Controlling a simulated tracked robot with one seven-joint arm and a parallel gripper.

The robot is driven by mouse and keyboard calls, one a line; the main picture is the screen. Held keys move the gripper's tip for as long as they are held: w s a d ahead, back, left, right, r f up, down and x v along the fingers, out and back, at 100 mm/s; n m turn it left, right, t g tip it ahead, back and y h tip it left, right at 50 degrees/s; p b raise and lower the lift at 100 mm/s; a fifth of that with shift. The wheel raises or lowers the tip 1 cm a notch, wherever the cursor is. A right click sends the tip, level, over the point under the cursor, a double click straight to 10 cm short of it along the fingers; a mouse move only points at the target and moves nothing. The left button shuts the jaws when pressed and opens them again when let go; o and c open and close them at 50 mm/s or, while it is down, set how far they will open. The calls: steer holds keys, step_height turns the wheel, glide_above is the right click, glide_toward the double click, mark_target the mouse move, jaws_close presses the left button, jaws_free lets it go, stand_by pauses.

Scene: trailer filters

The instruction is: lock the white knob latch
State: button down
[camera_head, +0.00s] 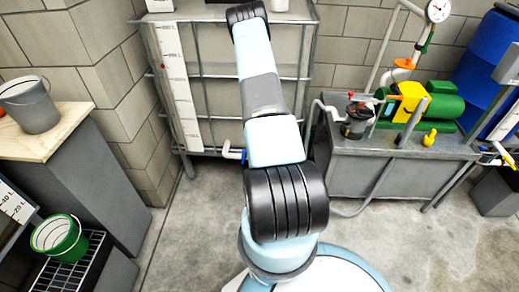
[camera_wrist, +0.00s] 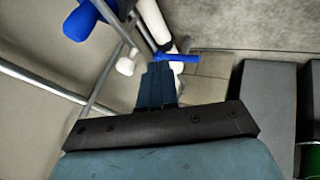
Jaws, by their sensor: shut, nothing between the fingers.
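My gripper (camera_wrist: 160,75) shows in the wrist view with its two dark blue fingers together and nothing between them. In the head view it is hidden by my arm. A small white rounded piece (camera_wrist: 125,66) is left of the fingertips, apart from them in the picture, near the grey cage bars. I cannot tell for sure whether it is the white knob latch, or whether it is locked. A blue handle (camera_wrist: 178,57) shows just right of the fingertips, with a white pipe (camera_wrist: 154,22) above it. I cannot tell whether the fingers touch the handle.
A caged tank (camera_head: 215,90) stands behind my arm, with a white pipe (camera_head: 231,153) low at its front. A grey basin (camera_head: 390,165) with a green pump (camera_head: 440,105) is at right. A bench (camera_head: 60,130) with a grey bucket (camera_head: 30,105) is at left. Bare floor lies between.

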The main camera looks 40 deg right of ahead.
steer(key=v, duration=1)
steer(key=shift+s+a, duration=0.15)
steer(key=shift+s, duration=0.3)
steer(key=w+a+r+m+h, duration=0.1)
steer(key=w+r, duration=0.3)
steer(key=r, duration=0.4)
steer(key=w+a+r+m+h, duration=0.1)
steer(key=w+r, duration=0.3)
steer(key=r, duration=0.4)
steer(key=a+r+m, duration=0.1)
steer(key=a+r, duration=0.3)
steer(key=r, duration=0.4)
steer(key=a+r+m, duration=0.1)
steer(key=a+r, duration=0.3)
steer(key=r, duration=0.5)
steer(key=s+a+r+m+g, duration=0.1)
steer(key=s+a+r, duration=0.3)
steer(key=a+r, duration=0.25)
steer(key=s+a+r+m, duration=0.2)
steer(key=s+a+r, duration=0.3)
steer(key=r, duration=0.2)
steer(key=s+a+r+y, duration=0.1)
steer(key=s+a+r, duration=0.2)
steer(key=s+a, duration=0.2)
steer(key=s+a+r+y, duration=0.1)
steer(key=s+a+r, duration=0.3)
steer(key=s, duration=0.5)
steer(key=shift+s+a+m+g+y, duration=0.35)
steer(key=shift+m+g+y, duration=0.05)
